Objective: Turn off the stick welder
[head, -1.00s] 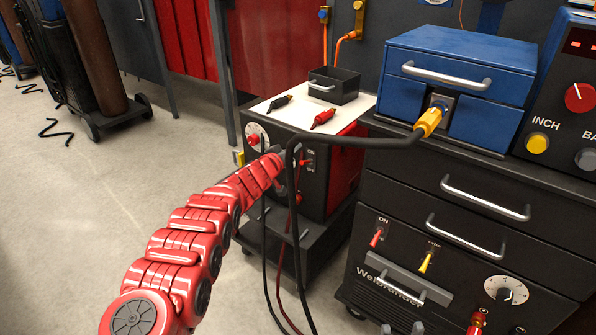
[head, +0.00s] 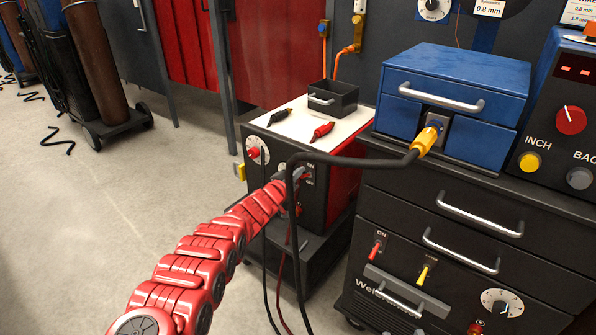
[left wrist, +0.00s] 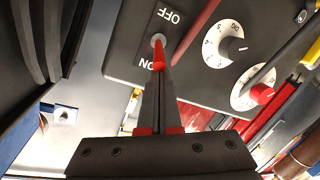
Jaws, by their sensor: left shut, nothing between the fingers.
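The stick welder (head: 327,205) is a black and red box with a white top, on a low black cart left of the drawer cabinet. Its front has an ON/OFF switch, mostly hidden by my gripper in the head view. In the left wrist view the switch lever (left wrist: 158,55), with a red tip, shows upside down, its tip leaning towards the ON label. My left gripper (head: 301,174) is shut and empty, its fingertips (left wrist: 158,82) right at the lever's tip; I cannot tell whether they touch. My right gripper is not in view.
A thick black cable (head: 350,161) arches from the yellow plug (head: 426,139) and hangs in front of the welder, close to my left gripper. The drawer cabinet (head: 460,250) stands on the right with its own ON switch (head: 378,246).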

